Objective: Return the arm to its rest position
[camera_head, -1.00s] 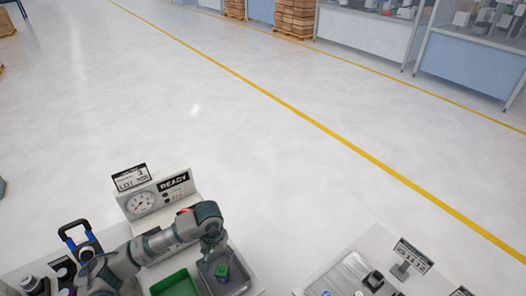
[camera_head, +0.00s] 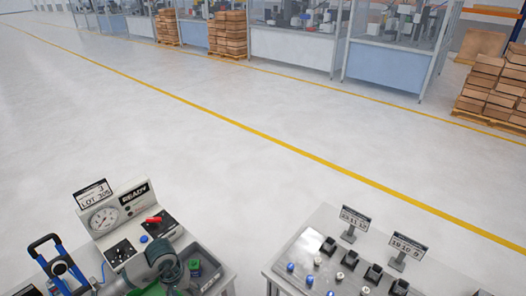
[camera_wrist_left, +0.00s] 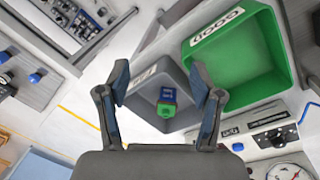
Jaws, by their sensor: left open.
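My left gripper (camera_wrist_left: 162,88) is open in the left wrist view, with its two fingers spread apart and nothing between them touching either pad. Beyond the fingertips is a grey tray (camera_wrist_left: 180,118) holding a small green and blue part (camera_wrist_left: 166,102). In the head view my left arm is at the bottom, bent beside the grey tray (camera_head: 216,262), and the green part (camera_head: 194,267) shows in the tray. The fingers are not clear in the head view. My right gripper is in neither view.
A green bin (camera_wrist_left: 240,60) adjoins the grey tray. A second table (camera_head: 285,262) with small parts and signs is at right, across a gap.

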